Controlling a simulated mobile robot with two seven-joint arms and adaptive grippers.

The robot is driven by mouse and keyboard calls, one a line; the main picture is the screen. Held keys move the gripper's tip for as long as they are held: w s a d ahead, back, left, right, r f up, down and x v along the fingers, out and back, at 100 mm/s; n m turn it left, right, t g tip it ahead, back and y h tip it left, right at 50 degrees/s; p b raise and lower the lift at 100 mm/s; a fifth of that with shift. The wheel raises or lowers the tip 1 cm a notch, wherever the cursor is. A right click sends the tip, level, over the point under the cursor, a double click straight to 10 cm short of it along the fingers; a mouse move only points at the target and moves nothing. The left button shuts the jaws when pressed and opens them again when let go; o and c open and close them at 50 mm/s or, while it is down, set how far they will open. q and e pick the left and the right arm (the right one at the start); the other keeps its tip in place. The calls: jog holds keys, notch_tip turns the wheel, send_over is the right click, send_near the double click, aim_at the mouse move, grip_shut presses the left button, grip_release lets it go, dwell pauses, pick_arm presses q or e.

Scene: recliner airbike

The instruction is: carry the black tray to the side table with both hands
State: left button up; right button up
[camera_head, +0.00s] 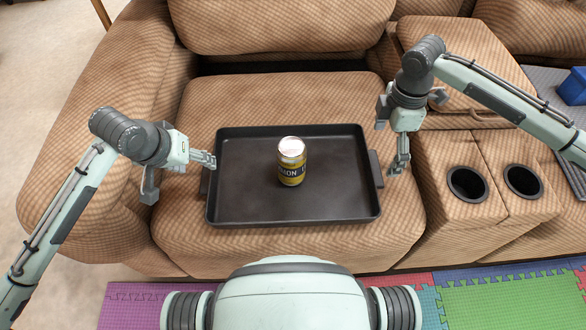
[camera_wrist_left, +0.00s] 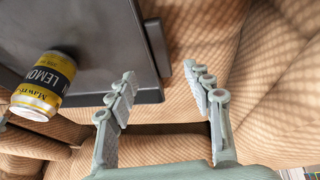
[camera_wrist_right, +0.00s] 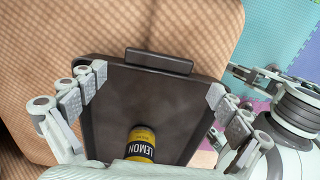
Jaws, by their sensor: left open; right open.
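The black tray (camera_head: 245,190) lies flat on the recliner seat, with a handle at each short end. A yellow and black lemon can (camera_head: 291,163) stands upright on it near the middle. My left gripper (camera_head: 212,161) is open beside the tray's left edge, near the left handle (camera_head: 204,182). In the left wrist view that handle (camera_wrist_left: 192,80) lies beyond the open fingers (camera_wrist_left: 168,88). My right gripper (camera_head: 399,168) is open just right of the right handle (camera_head: 375,168). In the right wrist view the handle (camera_wrist_right: 158,61) shows beyond and between the open fingers (camera_wrist_right: 158,82). Neither gripper visibly touches the tray.
The tan recliner's left armrest (camera_head: 75,150) rises beside my left arm. A console with two cup holders (camera_head: 467,184) stands right of the seat. A blue container (camera_head: 573,86) sits on a grey surface (camera_head: 545,80) at far right. Colored foam mats (camera_head: 510,300) cover the floor in front.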

aim_at(207, 170)
pick_arm(q)
jog(key=shift+x, duration=3.95)
pick_arm(e)
jog(key=shift+f, duration=3.95)
pick_arm(q)
grip_shut()
pick_arm(e)
jog(key=c, duration=1.2)
